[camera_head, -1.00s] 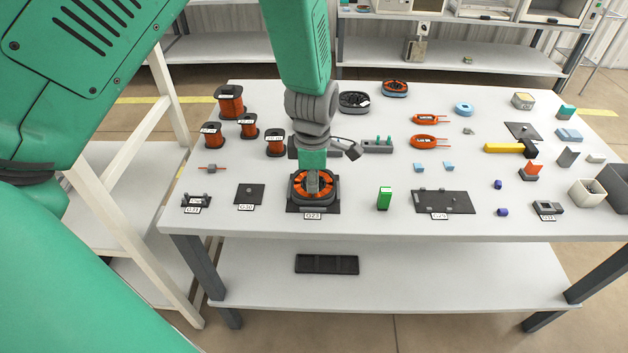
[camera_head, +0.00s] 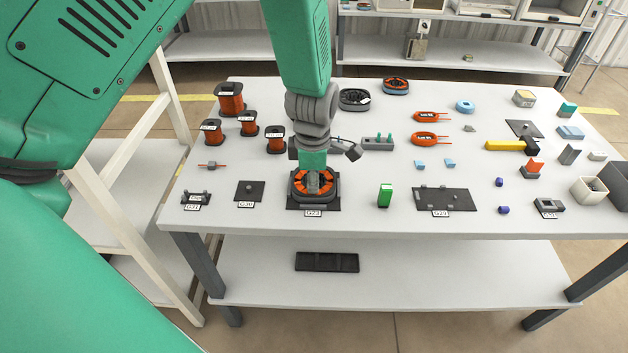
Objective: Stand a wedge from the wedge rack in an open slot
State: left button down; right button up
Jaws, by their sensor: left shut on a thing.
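A round stator (camera_head: 337,188) with orange coils around a grey ring sits on a dark pad near the table's front. The wedge rack (camera_head: 376,145), a grey block with green upright wedges (camera_head: 390,138), stands behind it to the right. My left gripper (camera_head: 313,184) points down over the stator's centre, its grey tips within or just above the bore. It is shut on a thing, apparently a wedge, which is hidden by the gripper. The slots are too small to tell which are open.
Several orange wire spools (camera_head: 229,99) stand at the back left. A green block (camera_head: 385,195) and a dark plate (camera_head: 445,199) lie right of the stator. Orange coils (camera_head: 431,138) and a yellow-handled tool (camera_head: 505,145) lie farther right. Table around the green block is clear.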

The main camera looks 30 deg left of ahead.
pick_arm(q)
jog(key=shift+f+b, duration=0.3)
jog(key=shift+f, duration=0.4)
jog(key=c, duration=1.6)
grip_release()
jog(key=shift+o, duration=0.2)
jog(key=shift+r, duration=0.1)
notch_tip(320, 180, up, 5)
jog(key=p, duration=0.5)
jog(key=shift+s+d, duration=0.1)
jog(key=shift+s, duration=0.05)
